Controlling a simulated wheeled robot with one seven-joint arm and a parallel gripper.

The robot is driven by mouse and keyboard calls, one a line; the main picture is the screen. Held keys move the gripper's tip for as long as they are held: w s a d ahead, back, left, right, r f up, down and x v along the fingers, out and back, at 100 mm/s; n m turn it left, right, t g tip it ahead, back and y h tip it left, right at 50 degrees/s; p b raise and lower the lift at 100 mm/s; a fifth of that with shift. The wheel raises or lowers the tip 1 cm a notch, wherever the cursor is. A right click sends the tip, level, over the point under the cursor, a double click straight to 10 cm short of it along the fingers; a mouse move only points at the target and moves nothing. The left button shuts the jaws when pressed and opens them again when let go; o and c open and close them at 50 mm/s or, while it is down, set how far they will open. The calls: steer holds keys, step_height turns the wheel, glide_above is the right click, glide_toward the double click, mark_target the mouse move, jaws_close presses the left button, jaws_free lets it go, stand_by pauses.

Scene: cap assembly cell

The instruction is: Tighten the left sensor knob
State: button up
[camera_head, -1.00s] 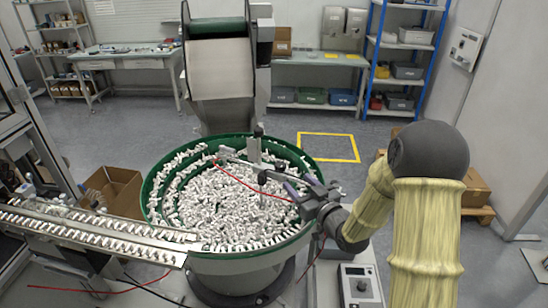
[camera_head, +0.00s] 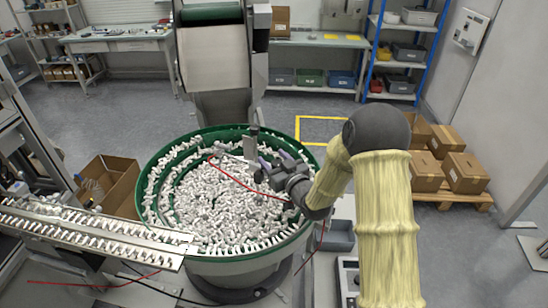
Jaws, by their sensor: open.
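A dark upright sensor post (camera_head: 253,139) stands over the far side of the green bowl feeder (camera_head: 183,136). A thin red cable (camera_head: 240,182) runs from it across the white parts. My gripper (camera_head: 267,162) is over the bowl, just in front and to the right of the post, with its fingers pointing up and left. It is open, and I see nothing held in it. The left sensor knob is too small or hidden to make out. I cannot tell whether the fingers touch the post or its bracket.
White parts fill the bowl. A metal linear rail (camera_head: 90,232) leads off left. A hopper chute (camera_head: 215,62) rises behind the bowl. Cardboard boxes (camera_head: 465,170) sit on a pallet at right, and an open box (camera_head: 108,185) stands at left.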

steer(key=shift+s, duration=0.1)
steer(key=c, duration=1)
steer(key=shift+o, duration=0.2)
steer(key=shift+f+m+t+h+b, duration=0.15)
steer(key=shift+m+t+h+b, duration=0.3)
steer(key=shift+b, duration=0.45)
steer(key=m+h+b, duration=0.1)
steer(key=h+b, duration=0.1)
steer(key=shift+d+f+t+b, duration=0.1)
steer(key=shift+t+b, duration=0.25)
steer(key=shift+b, duration=0.05)
steer(key=m+t+h+b, duration=0.1)
steer(key=m+h+b, duration=0.1)
steer(key=h+b, duration=0.1)
steer(key=shift+d+m+h, duration=0.15)
steer(key=shift+m+h, duration=0.1)
steer(key=m+h+b, duration=0.2)
steer(key=h, duration=0.1)
steer(key=shift+d, duration=0.1)
steer(key=shift+d+r+m+h+b, duration=0.2)
steer(key=shift+m+h, duration=0.55)
steer(key=shift+h, duration=0.45)
steer(key=shift+d+r+m+h+b, duration=0.15)
steer(key=shift+m+h, duration=0.6)
steer(key=shift+h, duration=0.45)
